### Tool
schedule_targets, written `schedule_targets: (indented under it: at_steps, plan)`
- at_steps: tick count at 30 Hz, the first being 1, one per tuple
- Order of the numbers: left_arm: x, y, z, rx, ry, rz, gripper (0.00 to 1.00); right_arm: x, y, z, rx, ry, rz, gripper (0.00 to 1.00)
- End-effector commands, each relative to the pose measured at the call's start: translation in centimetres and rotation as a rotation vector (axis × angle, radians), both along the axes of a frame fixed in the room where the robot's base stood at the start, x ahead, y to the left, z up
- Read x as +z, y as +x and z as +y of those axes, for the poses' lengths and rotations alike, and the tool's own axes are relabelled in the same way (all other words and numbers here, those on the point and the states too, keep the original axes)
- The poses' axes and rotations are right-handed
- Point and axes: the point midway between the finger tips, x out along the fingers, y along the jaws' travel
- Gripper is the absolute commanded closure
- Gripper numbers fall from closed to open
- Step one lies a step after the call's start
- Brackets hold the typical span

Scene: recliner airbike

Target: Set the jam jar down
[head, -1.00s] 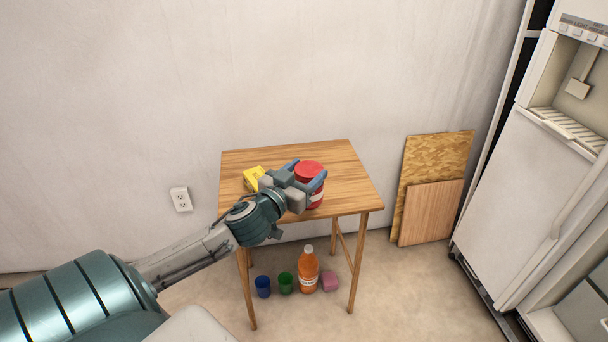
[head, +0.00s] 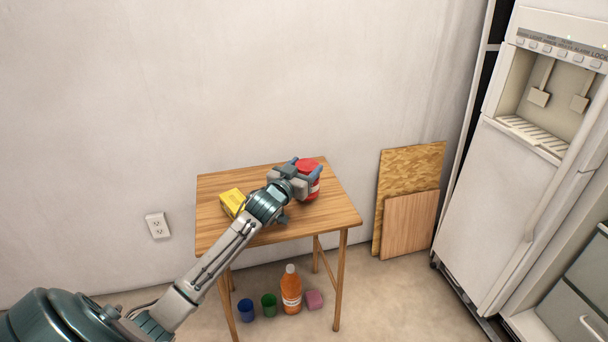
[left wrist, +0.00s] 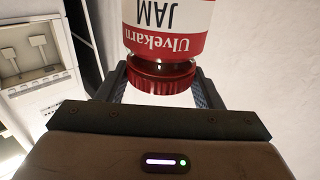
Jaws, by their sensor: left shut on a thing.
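The jam jar (head: 313,189) has a red lid and a red and white label. It is over the back right part of the small wooden table (head: 325,215). My left gripper (head: 305,172) is shut on it, with one finger on each side near the lid. In the left wrist view the jar (left wrist: 165,40) appears upside down, its lid (left wrist: 160,78) between the fingers. I cannot tell whether its base touches the tabletop. My right gripper is not in view.
A yellow box (head: 232,203) lies on the table, left of my gripper. Below are a blue cup (head: 246,311), a green cup (head: 269,305), an orange bottle (head: 291,290) and a pink block (head: 314,300). Boards (head: 408,225) lean on the wall. A fridge (head: 490,200) stands right.

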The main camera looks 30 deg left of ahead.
Motion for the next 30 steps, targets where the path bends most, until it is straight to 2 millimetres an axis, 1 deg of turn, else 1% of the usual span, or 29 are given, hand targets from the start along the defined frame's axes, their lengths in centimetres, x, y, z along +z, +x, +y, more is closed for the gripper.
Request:
schedule_targets:
  at_steps: [1, 3, 13, 14, 16, 17, 26, 30]
  plan:
    - [-0.9, 0.0, 0.0, 0.000, 0.000, 0.000, 0.99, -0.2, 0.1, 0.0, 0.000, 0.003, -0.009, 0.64]
    - [-1.6, 0.0, 0.0, 0.000, 0.000, -0.002, 0.99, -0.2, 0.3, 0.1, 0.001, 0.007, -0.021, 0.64]
    - [-2.0, 0.0, 0.0, -0.001, 0.000, -0.003, 0.99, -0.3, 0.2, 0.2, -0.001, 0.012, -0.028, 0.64]
    - [-2.1, 0.0, 0.0, 0.000, 0.000, 0.000, 0.34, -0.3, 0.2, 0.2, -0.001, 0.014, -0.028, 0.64]
    - [-2.1, 0.0, 0.0, 0.000, 0.000, 0.000, 0.20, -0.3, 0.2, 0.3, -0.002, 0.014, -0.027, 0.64]
    - [-2.1, 0.0, 0.0, 0.000, 0.000, 0.000, 0.18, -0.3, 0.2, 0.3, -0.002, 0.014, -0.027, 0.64]
    - [-1.9, -0.1, 0.0, 0.000, 0.001, 0.000, 0.18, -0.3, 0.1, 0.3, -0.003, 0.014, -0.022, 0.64]
    - [-2.1, -1.3, -0.1, 0.000, 0.004, 0.002, 0.18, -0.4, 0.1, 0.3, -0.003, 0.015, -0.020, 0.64]
